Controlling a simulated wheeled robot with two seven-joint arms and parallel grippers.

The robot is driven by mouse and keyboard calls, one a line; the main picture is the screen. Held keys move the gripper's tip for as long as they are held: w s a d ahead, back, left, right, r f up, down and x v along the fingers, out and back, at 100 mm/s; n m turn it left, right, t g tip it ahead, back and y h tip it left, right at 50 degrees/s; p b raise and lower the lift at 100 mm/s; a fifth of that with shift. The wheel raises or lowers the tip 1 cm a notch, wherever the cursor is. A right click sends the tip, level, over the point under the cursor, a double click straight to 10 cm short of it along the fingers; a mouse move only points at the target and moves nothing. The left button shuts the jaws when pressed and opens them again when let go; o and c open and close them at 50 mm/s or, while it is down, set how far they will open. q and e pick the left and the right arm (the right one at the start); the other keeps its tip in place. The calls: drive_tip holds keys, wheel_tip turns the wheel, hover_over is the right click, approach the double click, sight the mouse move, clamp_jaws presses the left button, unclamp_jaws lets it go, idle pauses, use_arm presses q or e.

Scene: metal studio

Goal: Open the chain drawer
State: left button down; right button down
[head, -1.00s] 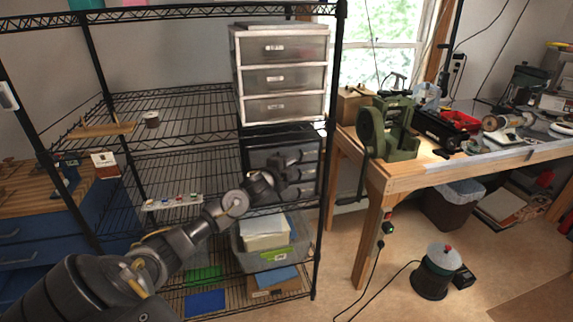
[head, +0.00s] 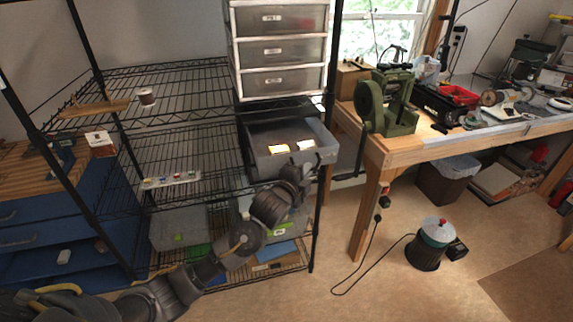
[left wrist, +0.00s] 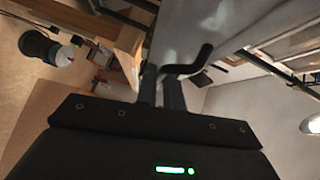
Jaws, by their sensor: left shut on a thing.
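The chain drawer (head: 262,161) is a grey drawer in a dark drawer unit on the middle wire shelf. It stands pulled out toward me, and its inside shows from above with two bright, pale items (head: 305,145) in it. My left gripper (head: 300,171) is at the drawer's front and partly hides it. In the left wrist view, the left gripper's fingers (left wrist: 162,90) are shut on a dark bent handle (left wrist: 192,66). The grip itself is partly hidden by the fingers. My right gripper is not in view.
A white unit with grey drawers (head: 281,50) stands directly above. A black rack post (head: 318,215) is close to the right of my gripper. A wooden workbench (head: 380,160) is to the right. Grey bins (head: 180,230) sit below. The floor in front is mostly clear.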

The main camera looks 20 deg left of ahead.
use_arm(q)
drive_tip(key=shift+s+d, duration=0.2)
drive_tip(key=c, duration=1.5)
unclamp_jaws()
drive_tip(key=s, duration=0.3)
drive_tip(key=s+a+r+b, duration=0.1)
drive_tip(key=s, duration=0.6)
drive_tip(key=shift+s+a+r+b, duration=0.2)
drive_tip(key=shift+s+a+b, duration=0.1)
drive_tip(key=shift+s+b, duration=0.05)
